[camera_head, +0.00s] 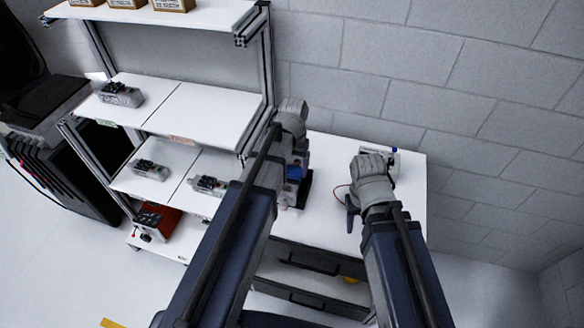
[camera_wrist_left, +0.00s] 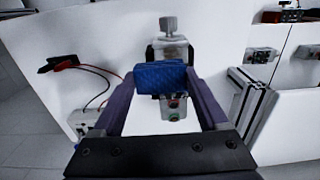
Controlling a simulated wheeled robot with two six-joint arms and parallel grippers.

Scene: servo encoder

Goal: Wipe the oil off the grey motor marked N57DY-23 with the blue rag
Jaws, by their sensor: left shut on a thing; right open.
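My left gripper (camera_wrist_left: 160,90) is shut on the folded blue rag (camera_wrist_left: 160,77), which shows between its fingers. In the head view the rag (camera_head: 294,172) is partly hidden by my left arm, over the white workbench. Just beyond the rag in the wrist view stands a grey unit with a knob on top (camera_wrist_left: 169,45); I cannot tell whether it is the motor marked N57DY-23, and no marking or oil is readable. The rag covers part of what stands there, so contact cannot be told. My right gripper (camera_head: 352,213) is open and empty above the workbench's right part.
Grey motor-like units stand on the shelf: one at upper left (camera_head: 120,94), others lower (camera_head: 150,170) (camera_head: 208,185). A red box (camera_head: 158,220) is at the bottom. A pale device with leads (camera_wrist_left: 85,122) lies on the workbench (camera_head: 412,180). An open drawer (camera_head: 310,275) projects below.

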